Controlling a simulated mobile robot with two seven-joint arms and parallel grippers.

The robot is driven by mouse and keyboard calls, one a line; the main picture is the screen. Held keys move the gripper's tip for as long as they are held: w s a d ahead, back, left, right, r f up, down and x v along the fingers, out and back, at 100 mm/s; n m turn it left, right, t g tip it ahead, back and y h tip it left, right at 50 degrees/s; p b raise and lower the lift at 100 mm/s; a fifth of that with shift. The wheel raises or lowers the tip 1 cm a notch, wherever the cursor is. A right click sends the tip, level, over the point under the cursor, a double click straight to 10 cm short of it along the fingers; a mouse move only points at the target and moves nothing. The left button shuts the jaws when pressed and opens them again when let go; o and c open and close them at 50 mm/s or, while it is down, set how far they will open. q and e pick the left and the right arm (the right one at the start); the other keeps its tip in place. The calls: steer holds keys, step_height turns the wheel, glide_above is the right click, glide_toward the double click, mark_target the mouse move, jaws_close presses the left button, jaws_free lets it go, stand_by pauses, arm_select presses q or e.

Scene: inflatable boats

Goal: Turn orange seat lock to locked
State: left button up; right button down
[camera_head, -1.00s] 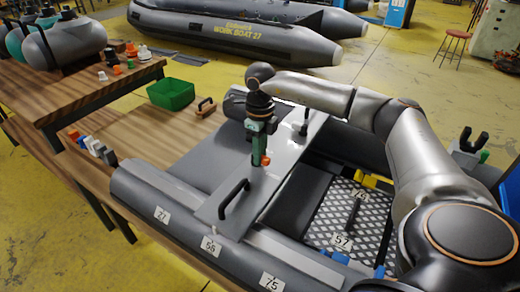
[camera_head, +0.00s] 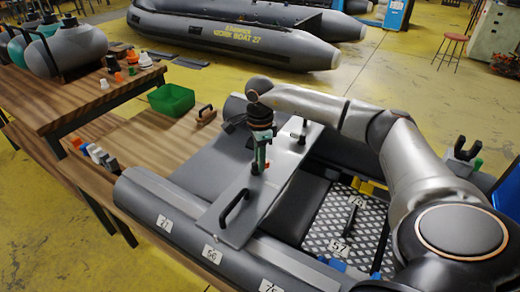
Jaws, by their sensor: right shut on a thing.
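The grey seat board (camera_head: 228,218) lies across the inflatable boat, with a black handle (camera_head: 235,207) at its near end. A small orange seat lock (camera_head: 266,164) shows on the board's middle, mostly hidden by my right gripper. My right gripper (camera_head: 259,166) points down and is shut on the lock. Its fingers cover much of the lock, so I cannot read the lock's exact angle. My left gripper is not in view.
The boat's grey tube (camera_head: 190,222) runs along the near side with numbered tags. A green bin (camera_head: 171,99) and a wooden-based tool (camera_head: 205,115) stand on the wooden bench behind. A black forked holder (camera_head: 467,149) stands at the right.

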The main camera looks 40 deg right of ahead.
steer(key=n, duration=0.4)
steer(key=shift+w+p, duration=0.25)
steer(key=shift+p, duration=0.05)
steer(key=shift+w+n, duration=0.2)
steer(key=shift+n, duration=1.7)
steer(key=c, duration=0.8)
jaws_free()
steer(key=shift+o, duration=0.2)
steer(key=shift+r, duration=0.1)
